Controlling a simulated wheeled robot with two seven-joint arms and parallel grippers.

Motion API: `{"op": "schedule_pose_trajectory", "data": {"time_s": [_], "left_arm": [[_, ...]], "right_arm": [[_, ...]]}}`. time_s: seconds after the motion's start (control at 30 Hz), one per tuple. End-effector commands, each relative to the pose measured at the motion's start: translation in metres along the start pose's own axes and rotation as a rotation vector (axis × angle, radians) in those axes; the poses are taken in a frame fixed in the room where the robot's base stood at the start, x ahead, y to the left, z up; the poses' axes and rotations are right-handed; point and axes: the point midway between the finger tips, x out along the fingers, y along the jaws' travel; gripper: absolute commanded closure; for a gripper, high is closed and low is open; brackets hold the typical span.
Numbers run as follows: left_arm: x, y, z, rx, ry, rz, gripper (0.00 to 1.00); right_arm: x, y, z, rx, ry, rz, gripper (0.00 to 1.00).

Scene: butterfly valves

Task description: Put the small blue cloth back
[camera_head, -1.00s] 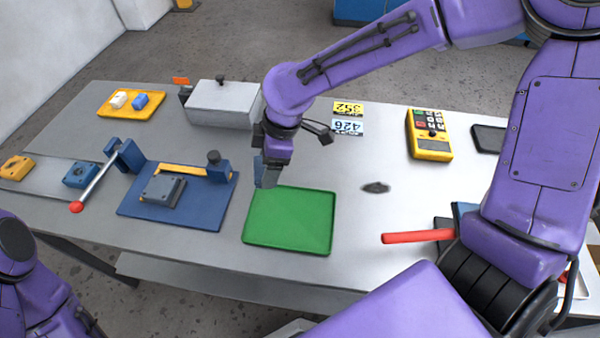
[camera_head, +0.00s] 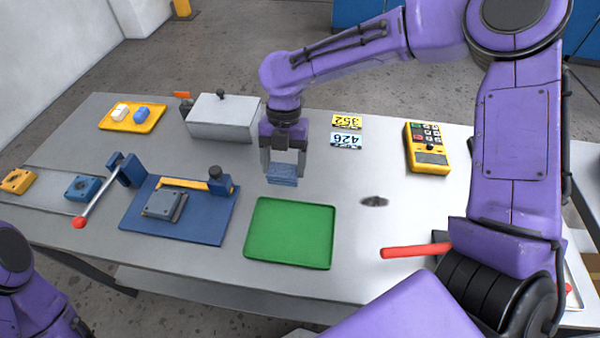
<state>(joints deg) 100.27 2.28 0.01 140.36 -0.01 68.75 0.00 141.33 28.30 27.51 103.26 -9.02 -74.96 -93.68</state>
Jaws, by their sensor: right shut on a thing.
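My right gripper (camera_head: 283,170) points down over the table, behind the green tray. It is shut on the small blue cloth (camera_head: 282,176), a folded block between its fingertips. I cannot tell whether the cloth touches the tabletop. The green tray (camera_head: 290,232) is empty and lies just in front of the cloth. Only purple parts of my left arm show at the lower left; my left gripper is out of view.
A yellow tray (camera_head: 113,125) with a white and a blue piece is at the back left. A grey lidded box (camera_head: 222,118) stands left of my right gripper. A blue fixture (camera_head: 205,229) with a red-knobbed lever is at left. Number cards, a yellow meter (camera_head: 427,160) and a red handle (camera_head: 415,251) are right.

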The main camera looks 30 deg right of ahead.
Motion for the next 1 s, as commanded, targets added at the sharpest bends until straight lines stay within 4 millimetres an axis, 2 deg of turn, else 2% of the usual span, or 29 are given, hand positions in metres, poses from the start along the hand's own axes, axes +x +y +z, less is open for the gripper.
{"op": "schedule_pose_trajectory", "data": {"time_s": [0.2, 0.47, 0.6, 0.97, 1.0], "left_arm": [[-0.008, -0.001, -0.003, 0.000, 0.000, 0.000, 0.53], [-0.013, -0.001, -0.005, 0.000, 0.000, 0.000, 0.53], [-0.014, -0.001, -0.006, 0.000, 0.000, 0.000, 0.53], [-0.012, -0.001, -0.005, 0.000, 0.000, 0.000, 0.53], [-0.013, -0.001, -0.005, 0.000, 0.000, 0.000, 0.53]], "right_arm": [[0.028, -0.019, 0.032, 0.002, 0.003, 0.000, 0.60], [0.051, -0.033, 0.053, 0.003, 0.003, -0.002, 0.60], [0.073, -0.032, 0.059, 0.000, -0.001, -0.002, 0.60], [0.079, -0.031, 0.061, 0.000, -0.003, 0.000, 0.60], [0.078, -0.031, 0.061, 0.000, -0.003, 0.000, 0.17]]}}
